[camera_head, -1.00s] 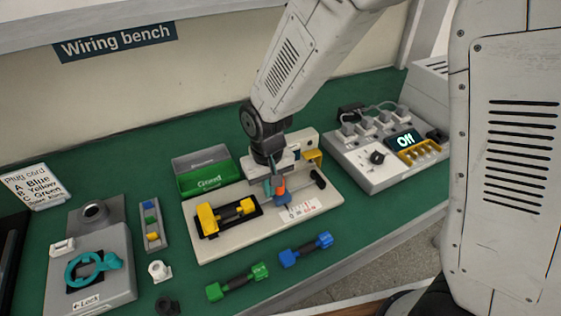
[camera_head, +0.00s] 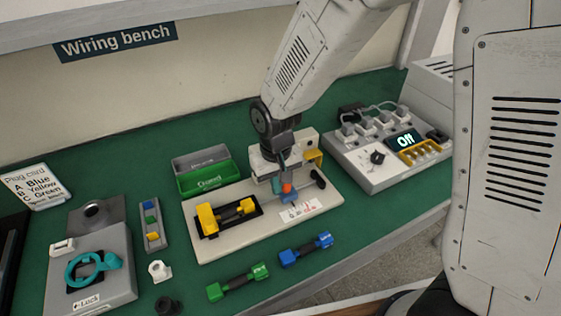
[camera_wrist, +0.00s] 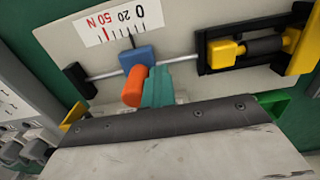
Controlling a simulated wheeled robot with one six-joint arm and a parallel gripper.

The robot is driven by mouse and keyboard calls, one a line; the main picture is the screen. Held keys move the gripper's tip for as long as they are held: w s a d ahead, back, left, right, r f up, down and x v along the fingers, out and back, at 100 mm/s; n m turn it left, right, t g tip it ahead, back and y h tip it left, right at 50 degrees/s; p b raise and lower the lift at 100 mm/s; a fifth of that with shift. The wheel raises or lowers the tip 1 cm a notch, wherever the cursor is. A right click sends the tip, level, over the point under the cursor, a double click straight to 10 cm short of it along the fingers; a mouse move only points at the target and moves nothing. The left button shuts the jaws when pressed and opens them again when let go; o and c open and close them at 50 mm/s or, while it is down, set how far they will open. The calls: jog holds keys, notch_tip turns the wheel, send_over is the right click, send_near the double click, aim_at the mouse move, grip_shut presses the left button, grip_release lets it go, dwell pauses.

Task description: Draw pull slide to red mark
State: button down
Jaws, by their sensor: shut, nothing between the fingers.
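The pull slide is a blue block (camera_wrist: 137,58) with an orange knob (camera_wrist: 134,86), riding on a metal rod above a white scale card (camera_wrist: 112,22). In the head view the orange knob (camera_head: 287,188) sits mid-board. The card's red mark (camera_wrist: 107,35) lies left of the block in the wrist view; the block's pointer is apart from it. My gripper (camera_wrist: 157,87), with teal fingertips, is shut and empty. Its tips are beside the orange knob, on the knob's right in the wrist view, and look to be against it. It also shows in the head view (camera_head: 277,186).
A yellow-handled plug (camera_head: 238,210) sits in a black holder on the same board. Green (camera_head: 238,283) and blue (camera_head: 306,250) plugs lie in front. A green bin (camera_head: 204,177) stands behind, a power unit reading Off (camera_head: 385,160) to the right.

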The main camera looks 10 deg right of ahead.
jog(key=shift+w+d, duration=0.25)
jog(key=shift+d, duration=0.55)
jog(key=shift+w+d, duration=0.2)
jog(key=shift+d, duration=0.55)
jog(key=shift+a, duration=0.15)
jog(key=shift+s+a, duration=0.2)
jog(key=shift+a, duration=0.4)
jog(key=shift+r, duration=4)
jog(key=s+d+r+m, duration=0.1)
jog(key=s+d+r, duration=0.6)
jog(key=s, duration=0.3)
jog(key=s+d+r+m+t, duration=0.1)
jog(key=s+d+r+m, duration=0.1)
jog(key=s+d+r, duration=0.5)
jog(key=shift+s+d+r, duration=0.25)
jog(key=shift+s+d, duration=1.15)
jog(key=shift+s, duration=0.45)
